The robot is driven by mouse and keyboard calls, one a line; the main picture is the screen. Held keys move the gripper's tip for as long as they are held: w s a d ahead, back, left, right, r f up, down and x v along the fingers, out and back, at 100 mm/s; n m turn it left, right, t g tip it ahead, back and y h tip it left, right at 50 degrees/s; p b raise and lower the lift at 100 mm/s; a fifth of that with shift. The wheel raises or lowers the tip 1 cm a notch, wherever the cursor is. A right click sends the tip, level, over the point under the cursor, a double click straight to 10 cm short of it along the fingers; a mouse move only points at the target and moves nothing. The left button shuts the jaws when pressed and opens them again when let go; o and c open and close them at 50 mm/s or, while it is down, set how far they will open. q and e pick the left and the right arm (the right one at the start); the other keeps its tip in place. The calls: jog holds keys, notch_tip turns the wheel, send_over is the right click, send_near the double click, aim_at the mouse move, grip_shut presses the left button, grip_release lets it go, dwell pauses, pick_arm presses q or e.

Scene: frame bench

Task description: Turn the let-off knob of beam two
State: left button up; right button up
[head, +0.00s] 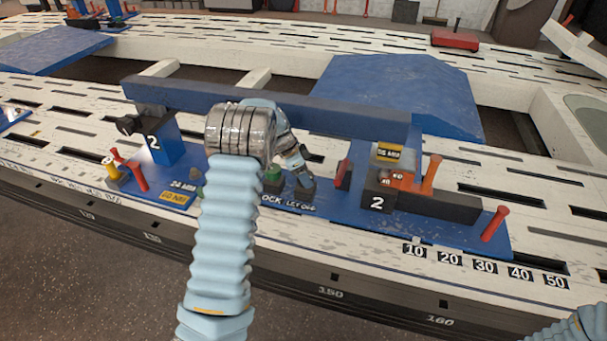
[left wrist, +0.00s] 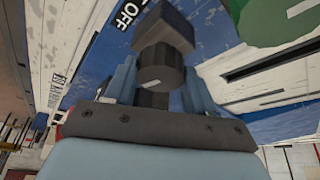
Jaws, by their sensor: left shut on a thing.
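Beam two is the long blue bar (head: 270,104) over a blue base marked with 2 at both ends. My left gripper (head: 299,178) reaches down to the front of this base, above the printed words LET OFF. In the left wrist view its two blue-grey fingers (left wrist: 158,80) are shut on the dark grey let-off knob (left wrist: 163,30), one on each side. The word OFF shows beside it there. In the head view the knob (head: 302,193) is partly covered by the gripper. My right gripper is not in view.
A green button (head: 273,173) sits just left of the knob. A dark red-faced part (head: 343,174) stands to its right. A yellow-and-red lever group (head: 120,172) is at left. The pale slotted bench surrounds the base.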

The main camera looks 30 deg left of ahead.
pick_arm(q)
jog(key=shift+f+b, duration=0.25)
jog(key=shift+b, duration=0.3)
jog(key=shift+n+b, duration=0.4)
jog(key=shift+n, duration=0.1)
jog(key=shift+r, duration=0.15)
jog(key=shift+r+n+t, duration=0.15)
jog(key=shift+n+t, duration=0.15)
jog(key=o, duration=1)
jog(key=shift+o, duration=0.2)
jog(key=v, duration=1.3)
jog(key=shift+r, duration=0.4)
jog(key=shift+d, duration=0.1)
